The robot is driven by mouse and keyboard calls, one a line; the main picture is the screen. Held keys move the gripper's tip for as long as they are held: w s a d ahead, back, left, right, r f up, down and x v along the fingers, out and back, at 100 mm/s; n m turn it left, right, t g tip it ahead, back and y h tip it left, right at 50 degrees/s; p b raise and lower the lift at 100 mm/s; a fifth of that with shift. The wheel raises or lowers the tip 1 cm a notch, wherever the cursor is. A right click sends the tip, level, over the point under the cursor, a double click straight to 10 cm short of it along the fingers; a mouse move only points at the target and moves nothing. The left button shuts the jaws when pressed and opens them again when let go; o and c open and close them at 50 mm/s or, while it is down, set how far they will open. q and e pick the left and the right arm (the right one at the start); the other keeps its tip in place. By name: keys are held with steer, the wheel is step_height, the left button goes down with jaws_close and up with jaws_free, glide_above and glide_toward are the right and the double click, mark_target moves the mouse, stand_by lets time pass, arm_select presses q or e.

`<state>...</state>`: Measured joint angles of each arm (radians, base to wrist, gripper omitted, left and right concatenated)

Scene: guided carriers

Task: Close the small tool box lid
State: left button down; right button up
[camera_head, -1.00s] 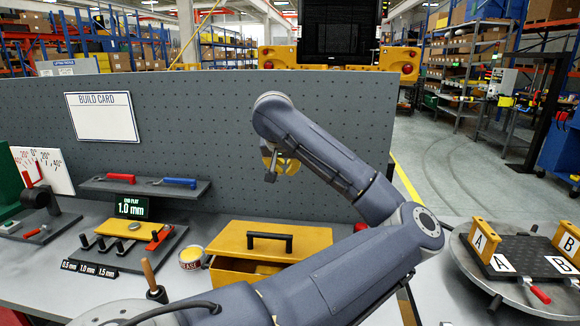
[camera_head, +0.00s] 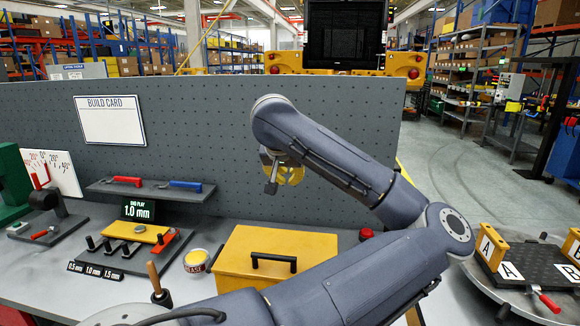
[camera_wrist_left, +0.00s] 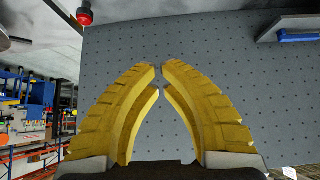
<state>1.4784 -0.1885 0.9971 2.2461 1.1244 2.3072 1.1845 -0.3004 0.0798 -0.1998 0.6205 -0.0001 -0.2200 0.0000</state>
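The small tool box (camera_head: 235,284) is yellow and stands on the bench at lower centre of the head view. Its yellow lid (camera_head: 275,240) with a black handle (camera_head: 272,262) lies over the box, and I see no open gap under it. My forearm hides the box's front right part. My left gripper (camera_head: 283,171) hangs above and behind the box, before the grey pegboard, touching nothing. In the left wrist view its yellow curved fingers (camera_wrist_left: 161,72) meet almost tip to tip, with nothing between them. My right gripper is out of view.
A grease can (camera_head: 196,260) and a wooden-handled tool (camera_head: 154,276) stand left of the box. A gauge block base (camera_head: 130,250) and a tool shelf (camera_head: 150,188) are further left. A round turntable (camera_head: 530,300) is at right.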

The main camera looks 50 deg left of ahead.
arm_select(q)
steer(key=shift+s+d+f, duration=1.2)
steer(key=shift+s+d, duration=0.1)
steer(key=shift+s, duration=0.15)
